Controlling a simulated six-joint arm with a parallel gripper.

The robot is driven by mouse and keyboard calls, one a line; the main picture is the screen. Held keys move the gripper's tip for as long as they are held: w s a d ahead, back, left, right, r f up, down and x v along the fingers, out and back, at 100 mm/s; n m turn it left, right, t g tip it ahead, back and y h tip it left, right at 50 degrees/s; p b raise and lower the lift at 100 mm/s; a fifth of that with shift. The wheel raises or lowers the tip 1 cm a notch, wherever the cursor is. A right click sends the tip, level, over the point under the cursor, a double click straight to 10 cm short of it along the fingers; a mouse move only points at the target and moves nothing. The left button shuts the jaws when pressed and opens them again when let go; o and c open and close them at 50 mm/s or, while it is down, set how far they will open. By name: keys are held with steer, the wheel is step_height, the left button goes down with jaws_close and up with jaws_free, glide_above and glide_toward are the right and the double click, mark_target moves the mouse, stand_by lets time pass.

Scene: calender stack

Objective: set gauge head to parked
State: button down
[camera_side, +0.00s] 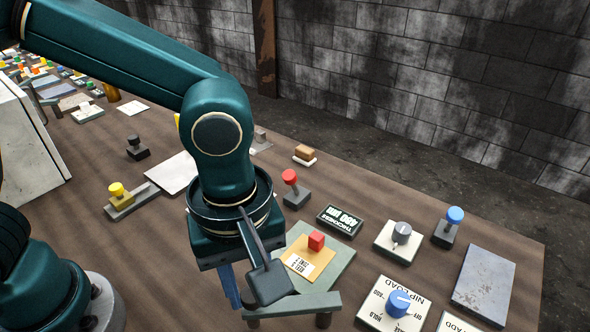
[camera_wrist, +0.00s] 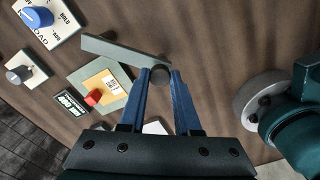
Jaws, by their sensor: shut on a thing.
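A grey bar (camera_side: 305,304) lies along the near edge of a grey-green plate (camera_side: 335,268), with dark round posts under it. The bar (camera_wrist: 115,50) ends at a dark round knob (camera_wrist: 160,76) in the wrist view. The bar appears to be the gauge head's arm, but no label confirms this. My gripper (camera_wrist: 161,74) has blue fingers shut on the knob. In the side view my gripper (camera_side: 232,300) is partly hidden by my wrist. A red block (camera_side: 316,240) stands on an orange label (camera_side: 300,264) on the plate. No "parked" mark is readable.
A thickness display (camera_side: 340,220) stands behind the plate. A blue knob panel marked NIP LOAD (camera_side: 380,316) is to the right, with a grey knob panel (camera_side: 398,250) beyond. A red-topped lever (camera_side: 290,185) and a blue-topped lever (camera_side: 451,225) stand upright nearby.

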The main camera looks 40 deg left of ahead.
steer(key=shift+s+d, duration=0.1)
steer(key=c, duration=0.6)
jaws_free()
steer(key=shift+r, duration=2.6)
steer(key=shift+w+a, duration=0.2)
steer(key=w+a+r+n+t, duration=0.2)
steer(key=a+r, duration=0.2)
steer(key=a, duration=0.1)
steer(key=s+a+m+t, duration=0.1)
steer(key=a+m, duration=0.2)
steer(key=m, duration=0.1)
steer(key=s+a+f+m+t, duration=0.1)
steer(key=a+m, duration=0.3)
steer(key=m, duration=0.1)
steer(key=s+a+f+m+t, duration=0.1)
steer(key=s+a+m, duration=0.1)
steer(key=a+m, duration=0.1)
steer(key=shift+a+m+t, duration=0.3)
steer(key=shift+a+m, duration=0.1)
steer(key=shift+m, duration=0.4)
